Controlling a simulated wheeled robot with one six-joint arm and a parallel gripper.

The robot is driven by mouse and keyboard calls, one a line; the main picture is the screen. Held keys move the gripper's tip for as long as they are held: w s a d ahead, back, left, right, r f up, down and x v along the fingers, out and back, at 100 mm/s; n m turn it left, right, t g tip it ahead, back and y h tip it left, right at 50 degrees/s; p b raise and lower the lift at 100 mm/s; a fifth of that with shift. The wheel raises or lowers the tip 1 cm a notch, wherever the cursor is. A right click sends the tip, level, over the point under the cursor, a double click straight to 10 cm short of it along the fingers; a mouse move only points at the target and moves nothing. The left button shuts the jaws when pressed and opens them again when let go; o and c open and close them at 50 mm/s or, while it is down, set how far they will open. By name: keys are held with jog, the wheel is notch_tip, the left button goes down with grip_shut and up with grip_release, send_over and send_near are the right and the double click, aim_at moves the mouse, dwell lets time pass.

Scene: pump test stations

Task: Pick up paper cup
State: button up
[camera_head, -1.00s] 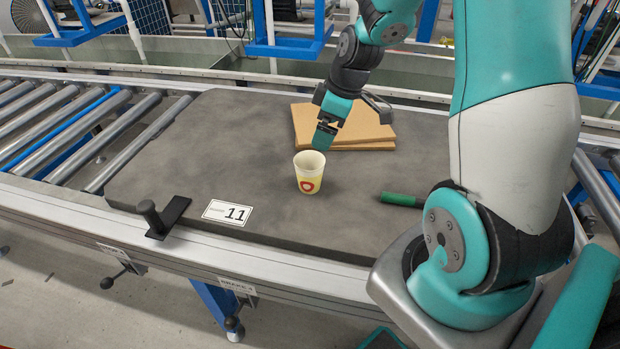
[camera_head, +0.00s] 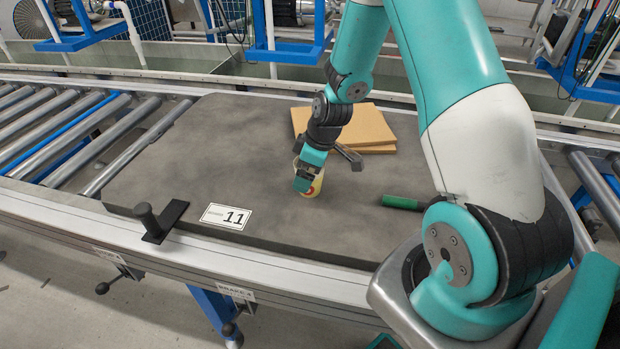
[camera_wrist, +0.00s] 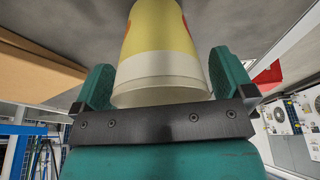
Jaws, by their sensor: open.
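The paper cup (camera_wrist: 162,50) is pale yellow with a white band and red marks. In the wrist view it lies between the two green fingers of my gripper (camera_wrist: 162,85), which are open on either side of it. In the head view the cup (camera_head: 317,187) stands on the dark grey board, mostly hidden behind my gripper (camera_head: 304,183). Whether the fingers touch the cup cannot be told.
Brown cardboard sheets (camera_head: 372,125) lie behind the cup on the grey board (camera_head: 180,150). A green cylinder (camera_head: 402,202) lies to the right. A black handle (camera_head: 155,220) and a label marked 11 (camera_head: 226,216) are at the front left. The board's left part is clear.

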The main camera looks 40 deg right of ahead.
jog(key=c, duration=0.8)
jog(key=shift+c, duration=0.2)
jog(key=shift+r, duration=0.15)
